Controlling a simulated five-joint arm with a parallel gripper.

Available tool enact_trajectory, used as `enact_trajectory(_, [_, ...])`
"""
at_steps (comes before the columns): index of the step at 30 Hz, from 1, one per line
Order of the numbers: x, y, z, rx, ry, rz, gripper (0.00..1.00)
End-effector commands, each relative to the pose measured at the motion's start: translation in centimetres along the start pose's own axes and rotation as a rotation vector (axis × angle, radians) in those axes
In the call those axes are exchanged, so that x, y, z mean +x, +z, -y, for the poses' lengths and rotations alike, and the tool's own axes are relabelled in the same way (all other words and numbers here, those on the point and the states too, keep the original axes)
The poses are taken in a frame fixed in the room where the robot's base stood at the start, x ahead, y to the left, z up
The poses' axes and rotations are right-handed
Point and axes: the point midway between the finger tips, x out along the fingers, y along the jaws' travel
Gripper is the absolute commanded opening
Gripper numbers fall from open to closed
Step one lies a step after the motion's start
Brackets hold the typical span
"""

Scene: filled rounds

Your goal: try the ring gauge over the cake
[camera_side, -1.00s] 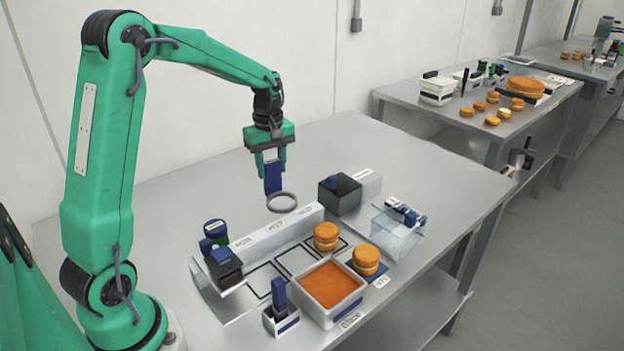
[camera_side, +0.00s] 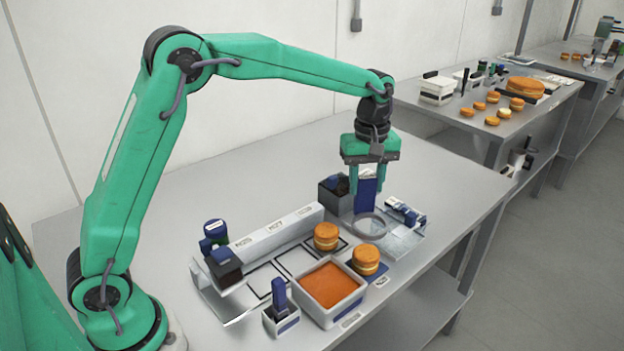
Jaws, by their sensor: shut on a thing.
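My gripper (camera_side: 367,186) is shut on the blue handle of the ring gauge (camera_side: 370,239). The handle is upright and the grey ring hangs level below it. One filled round cake (camera_side: 366,260) sits on a blue pad at the front right. A second cake (camera_side: 326,236) sits in an outlined square to its left. In the picture the ring is just above the cake on the blue pad and right of the other. It appears apart from both; its exact height is unclear.
A white tub of orange filling (camera_side: 328,284) stands in front of the cakes, with a small blue-handled holder (camera_side: 281,318) to its left. A long white labelled block (camera_side: 270,236) runs behind the squares.

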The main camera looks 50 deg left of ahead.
Motion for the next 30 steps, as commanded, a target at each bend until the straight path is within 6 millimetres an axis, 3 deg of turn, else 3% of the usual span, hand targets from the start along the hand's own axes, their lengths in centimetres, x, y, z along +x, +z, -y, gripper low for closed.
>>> enact_trajectory(14, [0.6,0.0,0.0,0.0,0.0,0.0,0.25])
enact_trajectory(30, [3.1,0.0,0.0,-0.001,-0.001,0.0,0.25])
